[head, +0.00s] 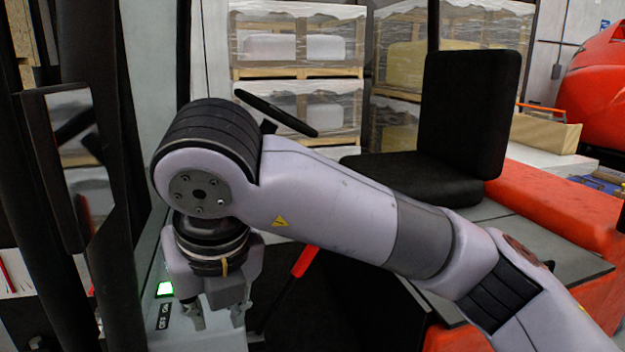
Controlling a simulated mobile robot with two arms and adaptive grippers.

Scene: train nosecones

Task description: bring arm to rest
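My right arm comes in from the lower right and bends down at the left of the head view. My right gripper (217,316) hangs at its end and points down. Its two fingers stand apart with nothing visible between them. It is just to the right of a lit green button (164,289) on a pale panel (159,325), and I cannot tell whether it touches the panel. My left gripper is not in view.
A black seat (465,115) stands behind my arm, with a steering wheel (276,112) to its left. A red lever (305,261) is under my forearm. A mirror (84,150) is at the left. Wrapped pallets (297,73) and a red nosecone (597,90) are farther back.

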